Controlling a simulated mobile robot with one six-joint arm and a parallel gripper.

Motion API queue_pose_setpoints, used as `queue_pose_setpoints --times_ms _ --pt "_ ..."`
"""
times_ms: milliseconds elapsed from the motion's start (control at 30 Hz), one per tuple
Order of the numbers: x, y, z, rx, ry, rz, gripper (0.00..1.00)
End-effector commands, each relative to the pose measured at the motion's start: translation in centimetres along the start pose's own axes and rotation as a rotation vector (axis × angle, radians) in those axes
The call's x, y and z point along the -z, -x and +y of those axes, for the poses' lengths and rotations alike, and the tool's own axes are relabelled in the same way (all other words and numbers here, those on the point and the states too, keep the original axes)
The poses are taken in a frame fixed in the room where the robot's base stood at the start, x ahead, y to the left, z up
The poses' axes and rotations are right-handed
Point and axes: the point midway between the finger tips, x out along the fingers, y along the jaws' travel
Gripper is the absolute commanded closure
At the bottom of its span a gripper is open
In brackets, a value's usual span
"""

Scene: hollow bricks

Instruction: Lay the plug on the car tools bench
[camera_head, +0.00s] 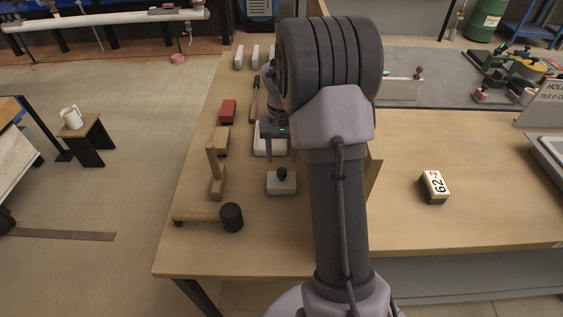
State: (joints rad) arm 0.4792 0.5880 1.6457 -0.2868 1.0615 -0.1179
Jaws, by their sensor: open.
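My gripper (273,133) is mostly hidden behind my own arm. It points down, open, over the left part of the wooden bench, close above a white block (269,148). I cannot tell whether it touches the block. Nearby on the same bench is a white block with a black knob (282,184). A wooden piece with an upright handle (216,178) is to its left. I cannot tell for sure which thing is the plug, or which surface is the car tools bench.
A mallet (232,217), a red block (228,110) and a wooden block (221,140) lie on the wooden bench (190,258). A block marked 62 (434,187) is at right. A stool (86,138) holds a white mug (71,117). Bare wood is at front left.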

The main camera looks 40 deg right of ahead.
Motion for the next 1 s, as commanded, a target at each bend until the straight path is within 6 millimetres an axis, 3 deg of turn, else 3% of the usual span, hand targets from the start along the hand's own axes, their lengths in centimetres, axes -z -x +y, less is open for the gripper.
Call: queue_pose_setpoints --times_ms 33,233,333,367,433,533,600,700,833,1000 --pt "0.1 1.8 0.0 0.001 -0.001 0.003 0.50" --pt "-0.1 4.6 -0.1 0.001 0.001 0.002 0.50" --pt "-1.7 7.4 -1.7 0.020 0.021 0.036 0.50" --pt "-2.8 8.8 -2.6 0.032 0.033 0.056 0.50" --pt "-6.9 12.9 -5.1 0.075 0.068 0.114 0.50" --pt "-14.9 17.8 -8.0 0.160 0.130 0.206 0.50" --pt "-20.6 19.6 -9.0 0.228 0.170 0.261 0.50" --pt "-27.3 20.1 -9.1 0.316 0.218 0.321 0.50" --pt "-31.9 19.4 -8.8 0.388 0.253 0.357 0.50" --pt "-33.0 19.1 -8.6 0.408 0.260 0.365 0.50"
